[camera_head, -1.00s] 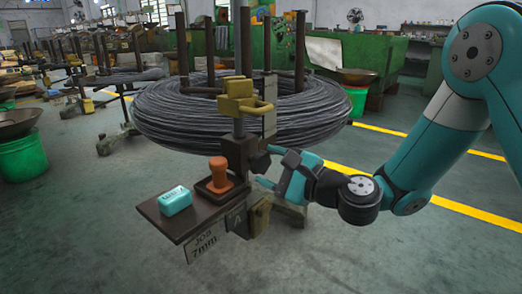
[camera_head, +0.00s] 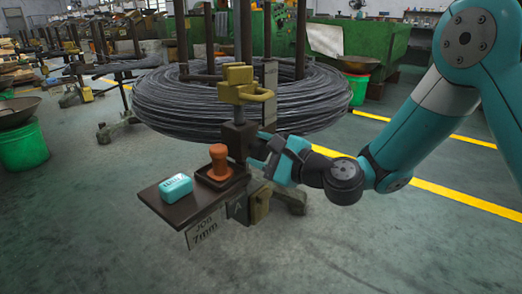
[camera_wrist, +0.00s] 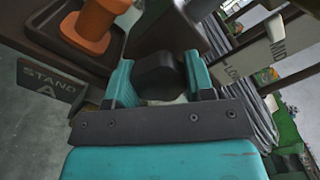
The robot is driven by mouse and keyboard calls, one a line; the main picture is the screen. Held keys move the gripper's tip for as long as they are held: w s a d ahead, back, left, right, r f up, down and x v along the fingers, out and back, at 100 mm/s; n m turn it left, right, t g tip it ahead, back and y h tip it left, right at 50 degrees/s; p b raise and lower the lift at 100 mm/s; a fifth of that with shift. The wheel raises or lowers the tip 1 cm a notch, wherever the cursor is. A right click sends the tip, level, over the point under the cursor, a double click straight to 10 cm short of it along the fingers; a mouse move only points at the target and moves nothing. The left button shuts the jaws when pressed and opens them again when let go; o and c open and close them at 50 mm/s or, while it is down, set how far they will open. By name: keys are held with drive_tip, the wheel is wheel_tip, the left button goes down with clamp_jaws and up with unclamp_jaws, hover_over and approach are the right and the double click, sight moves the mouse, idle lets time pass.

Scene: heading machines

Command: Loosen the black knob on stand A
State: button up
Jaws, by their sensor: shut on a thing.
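Stand A (camera_head: 239,140) is a dark upright post with a shelf, in the middle of the head view; its "STAND A" plate (camera_wrist: 50,83) shows in the wrist view. The black knob (camera_wrist: 158,76) is between the two teal fingers of my gripper (camera_wrist: 160,82) in the wrist view, and the fingers are shut on it. In the head view my gripper (camera_head: 262,150) reaches the post from the right and hides the knob.
The shelf (camera_head: 161,208) carries an orange stamp-like piece (camera_head: 219,163) in a tray and a teal block (camera_head: 175,187). A yellow clamp (camera_head: 239,82) sits higher on the post. A large wire coil (camera_head: 170,105) is close behind. Floor in front is clear.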

drive_tip(key=n+b, duration=0.1)
drive_tip(key=n, duration=0.2)
drive_tip(key=n+b, duration=0.2)
drive_tip(key=shift+f+n, duration=0.2)
drive_tip(key=shift+n, duration=0.2)
drive_tip(key=n+b, duration=0.5)
drive_tip(key=n, duration=0.1)
drive_tip(key=shift+f, duration=0.1)
drive_tip(key=n+b, duration=0.4)
drive_tip(key=shift+n, duration=0.4)
drive_tip(key=n+b, duration=0.3)
drive_tip(key=n, duration=0.1)
drive_tip(key=shift+w+d, duration=0.1)
drive_tip(key=shift+n, duration=0.3)
drive_tip(key=o, duration=0.6)
